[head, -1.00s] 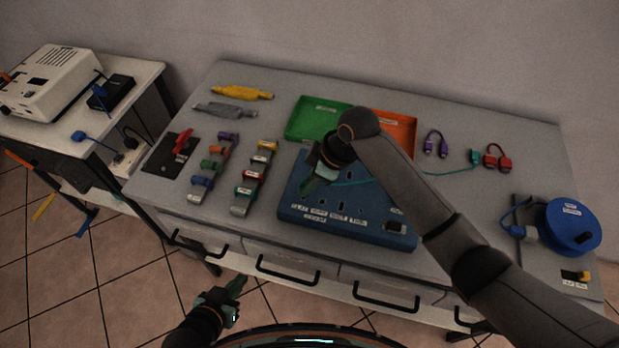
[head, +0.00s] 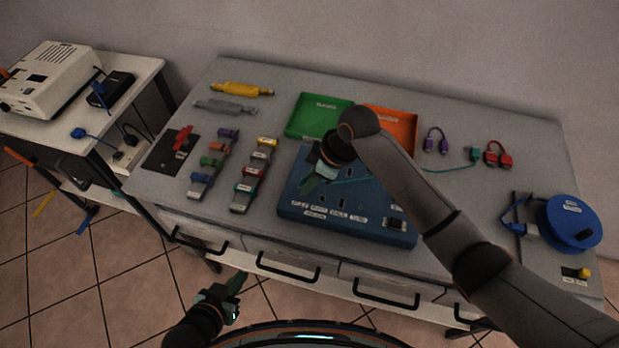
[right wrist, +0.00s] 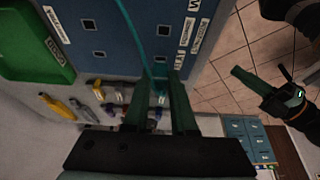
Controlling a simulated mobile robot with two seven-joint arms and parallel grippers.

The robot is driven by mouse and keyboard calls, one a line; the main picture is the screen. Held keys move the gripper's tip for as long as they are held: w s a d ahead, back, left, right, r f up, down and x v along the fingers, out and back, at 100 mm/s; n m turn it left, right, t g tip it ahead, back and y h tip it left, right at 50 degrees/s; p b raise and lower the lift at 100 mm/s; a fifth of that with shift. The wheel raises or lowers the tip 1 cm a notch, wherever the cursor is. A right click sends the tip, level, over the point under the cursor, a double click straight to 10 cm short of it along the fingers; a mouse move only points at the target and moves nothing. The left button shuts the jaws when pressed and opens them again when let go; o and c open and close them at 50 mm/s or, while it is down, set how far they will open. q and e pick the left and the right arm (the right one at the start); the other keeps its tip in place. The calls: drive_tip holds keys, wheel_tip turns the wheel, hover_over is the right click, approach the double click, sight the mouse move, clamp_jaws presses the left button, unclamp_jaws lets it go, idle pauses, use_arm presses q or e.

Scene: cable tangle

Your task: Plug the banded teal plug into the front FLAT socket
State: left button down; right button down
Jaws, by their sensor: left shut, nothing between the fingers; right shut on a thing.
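My right gripper (head: 308,187) is over the left part of the blue socket board (head: 350,228), its fingers angled down to the left. White labels (head: 325,207) line the board's front edge. My left gripper (head: 238,281) is shut and empty before the table.
Green (head: 318,116) and orange (head: 398,126) trays stand behind the board. Strips of coloured connectors (head: 210,160) lie to its left. A purple cable (head: 435,141), a red cable (head: 498,155) and a blue reel (head: 572,224) are at the right.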

drive_tip(key=shift+f, duration=0.8)
drive_tip(key=c, duration=0.7)
unclamp_jaws()
drive_tip(key=shift+o, duration=0.2)
drive_tip(key=v, duration=1.2)
drive_tip(key=shift+r, duration=0.25)
drive_tip(key=shift+s+d, duration=0.1)
